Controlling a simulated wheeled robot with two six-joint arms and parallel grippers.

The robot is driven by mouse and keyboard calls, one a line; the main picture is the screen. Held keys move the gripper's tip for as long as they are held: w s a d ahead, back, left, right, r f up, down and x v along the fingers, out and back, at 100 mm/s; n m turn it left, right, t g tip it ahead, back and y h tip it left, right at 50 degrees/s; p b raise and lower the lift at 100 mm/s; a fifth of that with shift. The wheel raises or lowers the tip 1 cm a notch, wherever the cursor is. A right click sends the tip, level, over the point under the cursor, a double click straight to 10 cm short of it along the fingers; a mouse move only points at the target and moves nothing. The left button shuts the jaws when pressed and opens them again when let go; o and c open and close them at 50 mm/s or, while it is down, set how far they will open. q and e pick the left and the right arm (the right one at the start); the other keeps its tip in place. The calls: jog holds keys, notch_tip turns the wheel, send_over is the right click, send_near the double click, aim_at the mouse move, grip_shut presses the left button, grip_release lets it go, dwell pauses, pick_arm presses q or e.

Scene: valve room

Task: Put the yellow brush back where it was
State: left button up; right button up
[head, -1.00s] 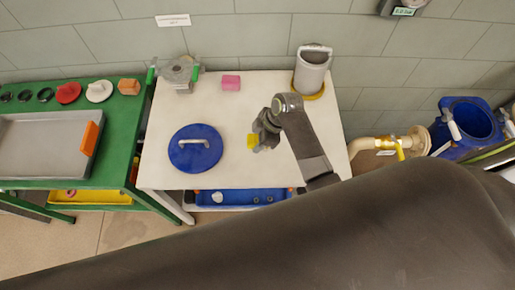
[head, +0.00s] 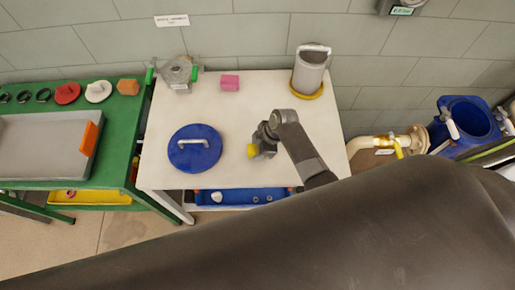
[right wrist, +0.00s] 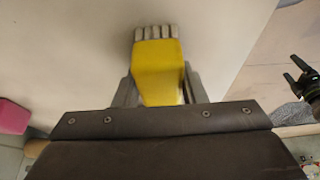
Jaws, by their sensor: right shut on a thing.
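The yellow brush (head: 252,151) is in my right gripper (head: 262,145), over the white table (head: 225,110) and right of the blue round lid. In the right wrist view the brush (right wrist: 159,72) sits between the two fingers (right wrist: 160,92), with its pale bristles pointing away from the gripper. The gripper is shut on its yellow body. I cannot tell whether the bristles touch the table top. My left gripper is not in view.
On the white table are the blue lid (head: 195,155) with a grey handle, a pink block (head: 229,83), a grey valve part (head: 178,73) and a grey canister (head: 309,72) on a yellow ring. A green bench (head: 120,110) adjoins at left. The table's middle is clear.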

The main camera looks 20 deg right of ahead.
jog(key=o, duration=1)
jog(key=shift+f, duration=0.1)
jog(key=shift+d+r, duration=0.2)
jog(key=shift+r, duration=0.35)
jog(key=v, duration=1.1)
jog(key=shift+s+r, duration=0.1)
